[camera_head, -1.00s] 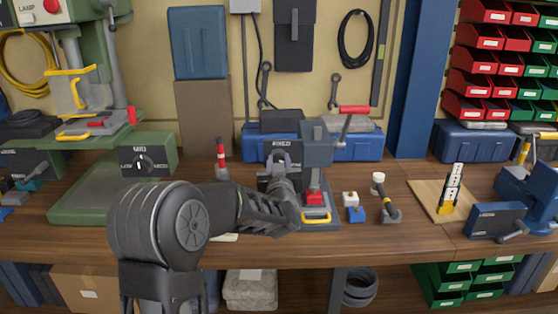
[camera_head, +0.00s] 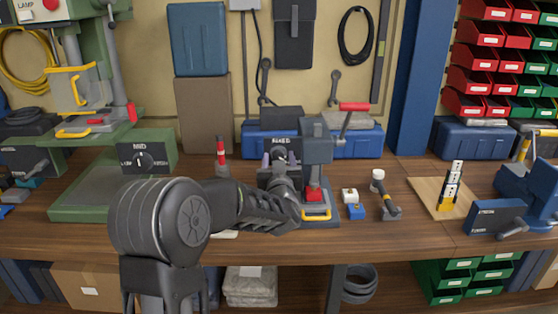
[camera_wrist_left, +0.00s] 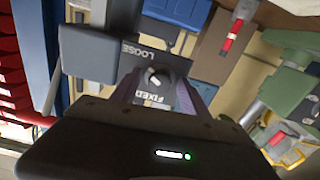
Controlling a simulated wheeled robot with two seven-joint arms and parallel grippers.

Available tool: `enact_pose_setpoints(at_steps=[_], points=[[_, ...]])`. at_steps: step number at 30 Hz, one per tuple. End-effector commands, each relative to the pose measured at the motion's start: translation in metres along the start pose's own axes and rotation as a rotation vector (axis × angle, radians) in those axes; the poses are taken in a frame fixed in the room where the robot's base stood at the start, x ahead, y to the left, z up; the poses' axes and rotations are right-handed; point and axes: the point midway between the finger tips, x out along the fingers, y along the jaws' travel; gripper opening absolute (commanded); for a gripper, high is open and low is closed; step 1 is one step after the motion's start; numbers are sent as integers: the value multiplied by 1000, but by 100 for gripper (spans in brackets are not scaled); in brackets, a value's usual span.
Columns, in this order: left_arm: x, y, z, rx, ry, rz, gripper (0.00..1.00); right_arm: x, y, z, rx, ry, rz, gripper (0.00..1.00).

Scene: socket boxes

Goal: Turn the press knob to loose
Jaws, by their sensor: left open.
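The press (camera_head: 318,150) stands on the bench at the middle, with a red-handled lever and a red block under its ram. Its dark control box carries a round knob (camera_head: 280,155) with a white mark. In the left wrist view the knob (camera_wrist_left: 155,77) sits between the words LOOSE and FIXED, its white mark slanted; which word it points at I cannot tell. My left gripper (camera_head: 280,159) is open in front of the box, its purple-grey fingers on either side of the knob. Whether they touch it I cannot tell. My right gripper is not in view.
A green drill press (camera_head: 85,190) with a MID knob box stands left. A red-and-white striped post (camera_head: 221,157) is left of my gripper. White and blue blocks (camera_head: 353,204), a yellow-banded tool (camera_head: 384,196) and a blue vise (camera_head: 520,205) lie right. The front bench edge is clear.

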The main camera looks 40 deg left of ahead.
Motion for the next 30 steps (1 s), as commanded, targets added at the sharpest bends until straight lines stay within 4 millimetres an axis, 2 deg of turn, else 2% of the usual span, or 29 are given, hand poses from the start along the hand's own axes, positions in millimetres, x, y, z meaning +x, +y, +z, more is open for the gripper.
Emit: enact_pose_setpoints(at_steps=[4, 8, 15, 20, 30], points=[[-2, 0, -1, -1, 1, 0, 52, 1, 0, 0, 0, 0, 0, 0], [-13, 0, 0, -1, 1, 1, 52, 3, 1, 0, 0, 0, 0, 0], [-52, 0, 0, -2, 1, 2, 52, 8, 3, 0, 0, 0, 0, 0], [-73, 0, 1, -1, 0, 1, 52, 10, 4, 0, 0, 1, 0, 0], [-78, 0, 0, 0, 0, 0, 52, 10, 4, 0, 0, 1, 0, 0]])
